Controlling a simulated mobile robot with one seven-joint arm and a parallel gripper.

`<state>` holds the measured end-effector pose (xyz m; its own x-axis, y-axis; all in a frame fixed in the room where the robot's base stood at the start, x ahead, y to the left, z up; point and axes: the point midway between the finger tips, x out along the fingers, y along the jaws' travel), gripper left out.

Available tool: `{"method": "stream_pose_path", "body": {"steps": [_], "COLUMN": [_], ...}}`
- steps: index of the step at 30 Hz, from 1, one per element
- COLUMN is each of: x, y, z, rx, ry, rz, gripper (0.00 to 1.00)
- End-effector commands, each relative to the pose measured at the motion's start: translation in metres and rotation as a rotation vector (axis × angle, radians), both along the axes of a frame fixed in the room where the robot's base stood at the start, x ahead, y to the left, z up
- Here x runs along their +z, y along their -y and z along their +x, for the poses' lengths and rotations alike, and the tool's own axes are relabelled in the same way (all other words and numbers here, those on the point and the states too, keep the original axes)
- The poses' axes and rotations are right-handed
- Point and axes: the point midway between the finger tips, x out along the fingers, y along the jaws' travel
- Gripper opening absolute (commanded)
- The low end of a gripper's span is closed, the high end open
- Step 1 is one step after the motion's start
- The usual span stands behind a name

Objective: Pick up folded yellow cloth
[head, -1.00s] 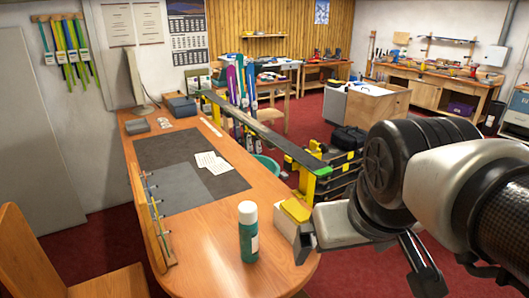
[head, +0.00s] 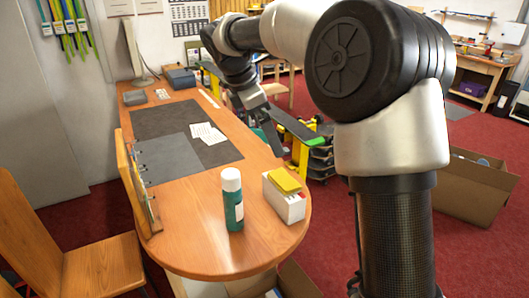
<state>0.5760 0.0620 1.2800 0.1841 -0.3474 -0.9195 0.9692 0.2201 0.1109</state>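The folded yellow cloth (head: 285,180) lies on top of a small white box (head: 284,204) near the front right edge of the wooden table. It is uncovered and in plain sight. My gripper (head: 276,121) is farther back, over the table's right edge, up and behind the cloth and clear of it. It points down and toward the front, and its fingers look apart with nothing between them. A green bottle with a white cap (head: 232,200) stands upright just left of the box.
The wooden table (head: 190,235) holds a dark mat (head: 218,153) with papers, and a ring binder (head: 139,190) stands at its left edge. A wooden chair (head: 95,268) is at left. A cardboard box (head: 475,190) sits on the red floor at right.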

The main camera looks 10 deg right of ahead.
Motion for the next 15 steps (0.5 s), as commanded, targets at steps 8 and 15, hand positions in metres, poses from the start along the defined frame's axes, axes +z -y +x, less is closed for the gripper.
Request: {"method": "stream_pose_path", "body": {"steps": [8,15], "x": [-0.036,-0.075], "y": [-0.002,0.013], "z": [0.038,0.044], "rx": [0.167,0.169], "ry": [-0.106,-0.111], "rz": [-0.038,-0.039], "gripper": [1.0,1.0]}}
